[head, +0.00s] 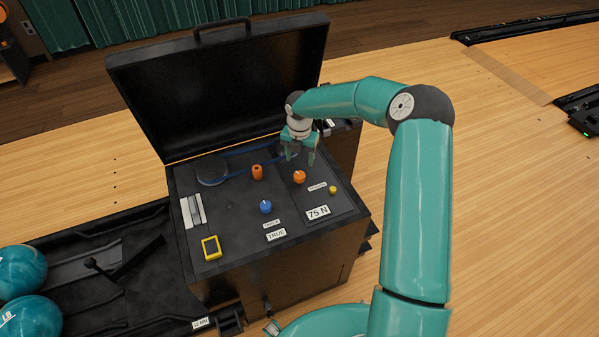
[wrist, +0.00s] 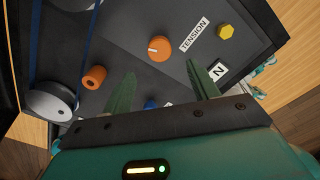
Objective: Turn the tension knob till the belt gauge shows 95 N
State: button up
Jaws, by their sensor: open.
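The tension knob (head: 299,177) is a round orange knob with a white pointer line on the machine's dark panel. In the wrist view the knob (wrist: 159,48) sits beside the TENSION label (wrist: 194,35), just beyond and roughly between my fingertips. My gripper (head: 300,161) is open and empty, pointing down above the panel near the knob; its two fingers also show in the wrist view (wrist: 161,70). They appear apart from the knob. The belt gauge (head: 318,212) reads 75 N in the head view; only its N end (wrist: 217,69) shows in the wrist view.
On the panel are a blue knob (head: 265,207), an orange cylinder (head: 257,172), a small yellow knob (head: 333,190), a TRUE plate (head: 276,234) and a yellow device (head: 211,247). A blue belt (head: 245,152) runs behind. The raised lid (head: 215,85) stands at the back.

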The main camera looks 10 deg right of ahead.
aim_at(299, 175)
notch_tip(299, 175, down, 8)
jog(key=shift+a+f, duration=0.1)
jog(key=c, duration=1)
